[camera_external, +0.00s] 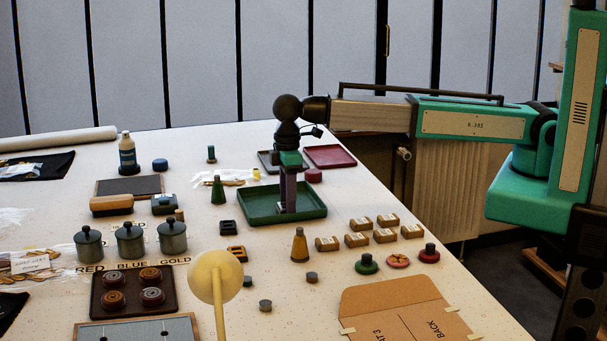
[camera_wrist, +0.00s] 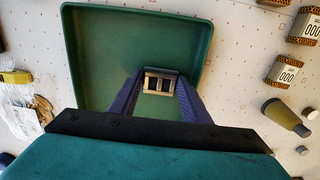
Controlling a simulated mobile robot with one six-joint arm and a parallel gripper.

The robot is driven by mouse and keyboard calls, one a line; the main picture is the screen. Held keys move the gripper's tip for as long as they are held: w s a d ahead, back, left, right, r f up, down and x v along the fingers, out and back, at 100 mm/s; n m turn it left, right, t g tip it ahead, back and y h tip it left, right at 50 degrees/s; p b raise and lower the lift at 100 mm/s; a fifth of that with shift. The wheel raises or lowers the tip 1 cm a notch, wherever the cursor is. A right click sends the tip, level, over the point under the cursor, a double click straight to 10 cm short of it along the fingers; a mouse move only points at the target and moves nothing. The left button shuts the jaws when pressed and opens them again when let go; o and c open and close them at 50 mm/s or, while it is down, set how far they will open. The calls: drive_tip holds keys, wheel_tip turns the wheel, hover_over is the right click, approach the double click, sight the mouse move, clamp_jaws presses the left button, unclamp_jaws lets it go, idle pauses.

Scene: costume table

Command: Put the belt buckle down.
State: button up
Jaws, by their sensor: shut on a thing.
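The belt buckle (camera_wrist: 160,80) is a small pale metal frame with dark openings. In the wrist view it sits between the two fingertips of my gripper (camera_wrist: 158,84). My gripper (camera_external: 288,205) is shut on it and points straight down over the green tray (camera_external: 258,214), inside its rim. The tray also fills the middle of the wrist view (camera_wrist: 100,50), and its floor around the buckle looks bare. In the outside view the fingers mostly hide the buckle. I cannot tell whether it touches the tray floor.
Several tan labelled blocks (camera_external: 358,240) and an olive cone (camera_external: 300,245) stand to the front right. A red tray (camera_external: 330,156) lies behind. A green cone (camera_external: 218,190) stands left.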

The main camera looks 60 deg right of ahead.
drive_tip(key=shift+f, duration=0.15)
drive_tip(key=o, duration=1)
drive_tip(key=shift+o, duration=0.2)
wheel_tip(320, 180, up, 12)
drive_tip(key=p, duration=0.7)
drive_tip(key=shift+r, duration=0.2)
